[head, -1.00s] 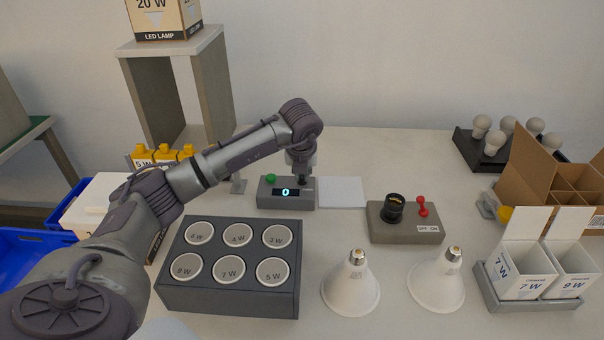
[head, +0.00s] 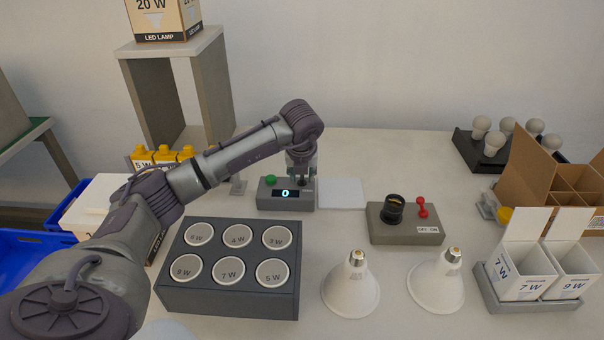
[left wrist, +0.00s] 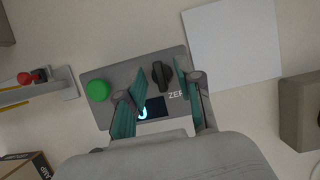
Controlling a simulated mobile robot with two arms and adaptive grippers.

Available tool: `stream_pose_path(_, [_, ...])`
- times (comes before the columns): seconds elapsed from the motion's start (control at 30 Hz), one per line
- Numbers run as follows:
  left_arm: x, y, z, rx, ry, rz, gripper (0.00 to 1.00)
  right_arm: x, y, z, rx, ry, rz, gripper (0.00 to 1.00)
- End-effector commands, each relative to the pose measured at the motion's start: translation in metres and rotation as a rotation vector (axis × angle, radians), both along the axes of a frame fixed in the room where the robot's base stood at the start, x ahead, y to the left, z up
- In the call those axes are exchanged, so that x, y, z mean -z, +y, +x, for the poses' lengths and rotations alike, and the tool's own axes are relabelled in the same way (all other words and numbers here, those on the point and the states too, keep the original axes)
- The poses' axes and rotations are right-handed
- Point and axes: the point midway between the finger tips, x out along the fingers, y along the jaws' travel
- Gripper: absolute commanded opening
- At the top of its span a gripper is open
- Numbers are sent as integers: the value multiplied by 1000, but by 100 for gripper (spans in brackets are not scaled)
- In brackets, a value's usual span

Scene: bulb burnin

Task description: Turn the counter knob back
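The counter (head: 270,201) is a grey box with a green button, a display reading 0 and a dark knob (head: 303,182) at its right end. In the left wrist view the knob (left wrist: 162,75) is a black ridged piece beside a partly hidden "ZER" label. My left gripper (head: 302,177) points down over the counter's right part. In the left wrist view its teal fingers (left wrist: 159,70) are open, one on each side of the knob, with visible gaps. Whether the tips reach knob height is unclear. My right gripper is not in view.
A white pad (head: 342,193) lies right of the counter. A grey box (head: 405,232) with a black socket and red lever stands further right. A dark tray (head: 230,300) with several labelled wells stands in front, beside two reflector bulbs (head: 350,287).

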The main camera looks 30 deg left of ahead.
Motion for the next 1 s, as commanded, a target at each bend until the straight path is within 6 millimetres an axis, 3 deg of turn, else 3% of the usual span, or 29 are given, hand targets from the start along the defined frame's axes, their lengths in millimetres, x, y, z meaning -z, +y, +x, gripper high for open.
stream_pose_path(0.17, [-16,-3,-4,1,-4,1,35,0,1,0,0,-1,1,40])
stream_pose_path(0.6, [-95,-21,-32,0,-4,0,35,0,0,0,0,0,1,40])
stream_pose_path(0.8, [-110,-24,-38,0,0,-1,35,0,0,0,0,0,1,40])
stream_pose_path(1.0, [-111,-24,-39,-1,0,0,35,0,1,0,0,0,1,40])
